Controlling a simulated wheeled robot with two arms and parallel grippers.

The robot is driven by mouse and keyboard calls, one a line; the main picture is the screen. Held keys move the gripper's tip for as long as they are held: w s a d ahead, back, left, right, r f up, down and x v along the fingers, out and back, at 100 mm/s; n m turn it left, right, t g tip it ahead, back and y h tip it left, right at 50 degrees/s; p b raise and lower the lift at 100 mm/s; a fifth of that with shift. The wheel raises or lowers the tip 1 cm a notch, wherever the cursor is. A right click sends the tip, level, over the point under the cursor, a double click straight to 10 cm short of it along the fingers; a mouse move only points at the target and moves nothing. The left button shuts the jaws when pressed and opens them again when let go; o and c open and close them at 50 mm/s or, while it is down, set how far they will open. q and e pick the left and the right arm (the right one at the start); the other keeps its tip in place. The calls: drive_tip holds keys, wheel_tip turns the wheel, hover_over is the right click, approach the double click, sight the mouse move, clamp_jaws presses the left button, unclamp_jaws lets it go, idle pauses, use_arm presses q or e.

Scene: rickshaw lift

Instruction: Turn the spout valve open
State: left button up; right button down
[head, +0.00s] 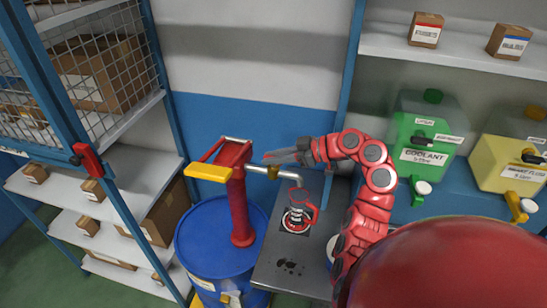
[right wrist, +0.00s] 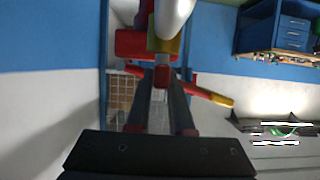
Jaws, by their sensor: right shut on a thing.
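A red hand pump (head: 238,205) with a yellow-ended handle stands on a blue drum. Its grey spout pipe (head: 290,176) runs right and bends down over the metal table. The brass spout valve (head: 271,170) sits on this pipe close to the pump. My right gripper (head: 268,157) reaches it from the right and is shut on its small handle. In the right wrist view, a red piece (right wrist: 161,77) shows between the fingertips of my right gripper (right wrist: 162,82), below the yellow valve body. The handle's exact angle is hard to tell. My left gripper is out of view.
The blue drum (head: 205,255) is left of the metal table (head: 280,268). A small red-and-grey can (head: 298,212) stands under the spout end. Green (head: 425,130) and yellow (head: 508,150) jugs are at right. A shelf rack (head: 118,170) stands at left.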

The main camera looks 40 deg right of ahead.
drive_tip(key=c, duration=0.8)
unclamp_jaws()
drive_tip(key=shift+s+d, duration=0.1)
drive_tip(key=p+v, duration=0.1)
drive_tip(key=v, duration=1.6)
drive_tip(key=shift+r+p, duration=0.2)
drive_tip(key=shift+p, duration=0.1)
drive_tip(key=shift+f, duration=0.15)
